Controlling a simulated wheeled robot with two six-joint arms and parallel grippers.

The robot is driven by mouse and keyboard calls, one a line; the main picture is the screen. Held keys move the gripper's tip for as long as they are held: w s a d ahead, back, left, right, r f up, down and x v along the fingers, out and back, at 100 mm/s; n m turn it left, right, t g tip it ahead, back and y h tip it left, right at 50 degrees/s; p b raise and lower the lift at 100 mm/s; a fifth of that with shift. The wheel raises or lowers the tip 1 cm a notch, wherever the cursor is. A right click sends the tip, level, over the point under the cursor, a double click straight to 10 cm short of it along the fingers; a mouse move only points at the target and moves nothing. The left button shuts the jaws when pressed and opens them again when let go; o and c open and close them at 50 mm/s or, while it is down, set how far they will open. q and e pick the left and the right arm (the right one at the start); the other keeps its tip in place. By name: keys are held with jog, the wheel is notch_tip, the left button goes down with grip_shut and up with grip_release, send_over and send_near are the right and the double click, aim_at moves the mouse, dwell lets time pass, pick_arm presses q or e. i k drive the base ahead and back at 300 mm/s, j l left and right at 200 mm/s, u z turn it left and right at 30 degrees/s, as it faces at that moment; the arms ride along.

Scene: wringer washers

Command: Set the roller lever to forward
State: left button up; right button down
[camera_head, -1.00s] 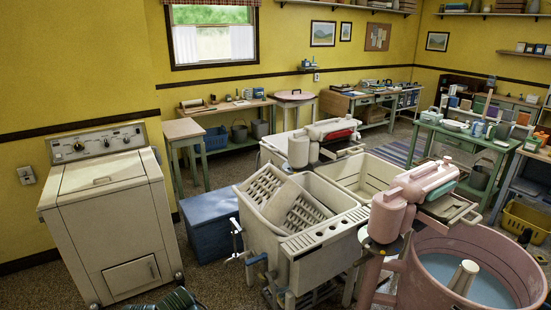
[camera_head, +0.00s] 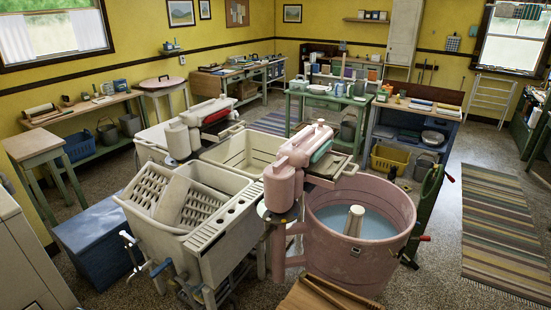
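A pink wringer washer (camera_head: 350,250) with water and a pale agitator in its tub stands right of centre. Its pink wringer head (camera_head: 305,148) sits on a post at the tub's left rim. A second, cream wringer head (camera_head: 200,118) with a red part stands behind, over the pale tubs. I cannot make out a roller lever or its setting on either head at this size. Neither of my grippers is in view.
A cream double tub (camera_head: 190,215) with a slatted rack stands left of the pink washer. A dark green stand with red-tipped handles (camera_head: 428,205) is close on its right. A wooden board (camera_head: 320,297) is in front. Open floor and a striped rug (camera_head: 500,225) lie right.

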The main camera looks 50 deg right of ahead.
aim_at(277, 168)
jog(key=i+u, duration=0.2)
jog(key=u, duration=0.3)
jog(key=i+l+u, duration=0.1)
jog(key=u, duration=0.4)
jog(key=l+u, duration=0.1)
jog(key=u, duration=0.4)
jog(key=i+l+u, duration=0.1)
jog(key=u, duration=0.35)
jog(key=l+u, duration=0.1)
jog(key=u, duration=0.95)
jog(key=l+u, duration=0.1)
jog(key=u, duration=0.4)
jog(key=k+u, duration=0.1)
jog(key=u, duration=0.9)
jog(key=k+u, duration=0.1)
jog(key=u, duration=0.95)
jog(key=k+u, duration=0.15)
jog(key=u, duration=0.35)
jog(key=j+u, duration=0.1)
jog(key=u, duration=0.7)
jog(key=j+u, duration=0.15)
jog(key=u, duration=0.25)
jog(key=j+u, duration=0.1)
jog(key=u, duration=0.35)
jog(key=j+u, duration=0.1)
jog(key=u, duration=0.3)
